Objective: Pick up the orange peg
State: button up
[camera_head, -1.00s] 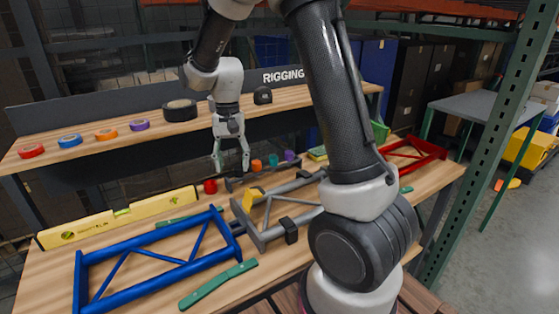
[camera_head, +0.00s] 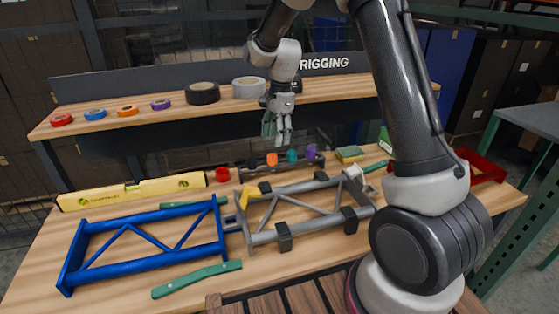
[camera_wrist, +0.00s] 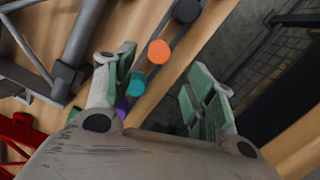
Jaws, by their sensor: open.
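The orange peg (camera_head: 272,159) stands in a dark rack (camera_head: 247,174) at the back of the workbench, between a dark peg (camera_head: 252,159) and a teal peg (camera_head: 292,156). A purple peg (camera_head: 311,152) stands at the rack's right end. My gripper (camera_head: 277,142) is open and empty above the rack, pointing down, close over the orange peg. In the wrist view the orange peg (camera_wrist: 159,51) shows beyond the gap between the two green-padded fingers, and the gripper (camera_wrist: 165,88) does not touch it. The teal peg (camera_wrist: 137,84) lies partly beside the left finger.
A blue frame (camera_head: 150,238) and a grey frame (camera_head: 310,207) lie in front. Tape rolls line the shelf (camera_head: 350,92) behind. A sponge (camera_head: 349,153) lies right of the rack.

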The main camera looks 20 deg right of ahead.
aim_at(272, 155)
jog(key=shift+m, duration=0.5)
jog(key=shift+f, duration=0.15)
jog(key=f, duration=0.2)
jog(key=a+f, duration=0.1)
jog(key=f, duration=0.4)
jog(key=shift+s+a+f, duration=0.2)
jog(key=shift+s, duration=0.15)
jog(key=c, duration=1.2)
